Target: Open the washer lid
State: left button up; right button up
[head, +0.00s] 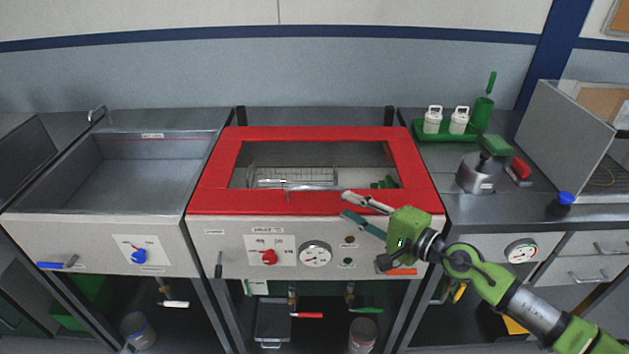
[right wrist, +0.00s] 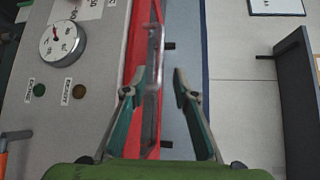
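The washer lid (head: 420,172) is a red frame around a window, lying shut on top of the middle station. A metal bar handle (head: 315,187) runs along its front edge. In the right wrist view the red lid edge (right wrist: 138,40) and the handle (right wrist: 155,70) run up the picture, and the handle lies between my finger lines. My right gripper (head: 345,204) is open and empty at the right end of the handle; its spread fingers also show in the right wrist view (right wrist: 159,78). I cannot tell whether the fingertips reach past the bar. My left gripper is not in view.
A wire basket (head: 290,176) shows through the lid window. The washer front carries a red knob (head: 268,257) and a gauge (head: 315,254). An open sink (head: 130,170) stands left. The right bench holds a green tray (head: 445,137) with white bottles and a metal can (head: 476,176).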

aim_at(316, 190)
jog(key=x, duration=0.5)
jog(key=shift+a+r+p, duration=0.15)
jog(key=shift+a+p, duration=0.05)
jog(key=shift+p, duration=0.15)
jog(key=x, duration=0.6)
jog(key=shift+d, duration=0.1)
jog(key=shift+w+a, duration=0.25)
jog(key=shift+w, duration=0.05)
jog(key=shift+w+a+f, duration=0.25)
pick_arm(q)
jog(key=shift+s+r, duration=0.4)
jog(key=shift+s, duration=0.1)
pick_arm(e)
grip_shut()
